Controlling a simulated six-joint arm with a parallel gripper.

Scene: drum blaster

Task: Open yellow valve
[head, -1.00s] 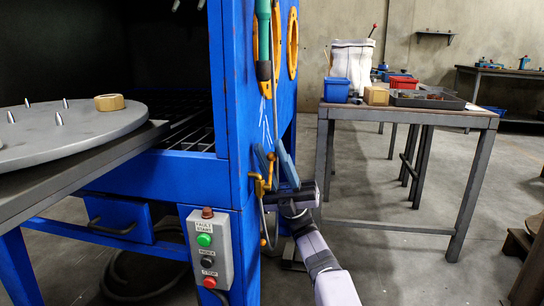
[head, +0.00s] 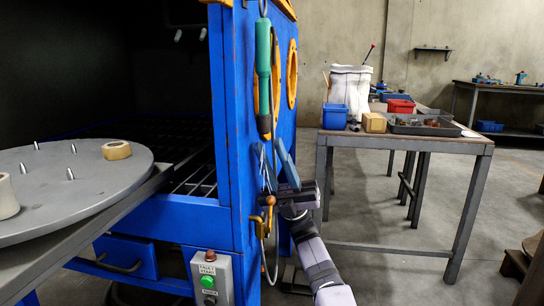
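The yellow valve (head: 269,202) is a small yellow-orange fitting on the side of the blue cabinet, low on its front right post. A thin grey hose hangs below it. My gripper (head: 275,152) is just above and beside the valve, its two blue fingers pointing up and spread apart. I see nothing held between the fingers. The gripper body is close to the valve's right side; I cannot tell whether they touch.
A green-handled tool (head: 264,75) hangs on the blue cabinet (head: 241,130) above my gripper. A grey turntable (head: 75,205) stands left. A workbench (head: 400,143) stands right, with open floor before it.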

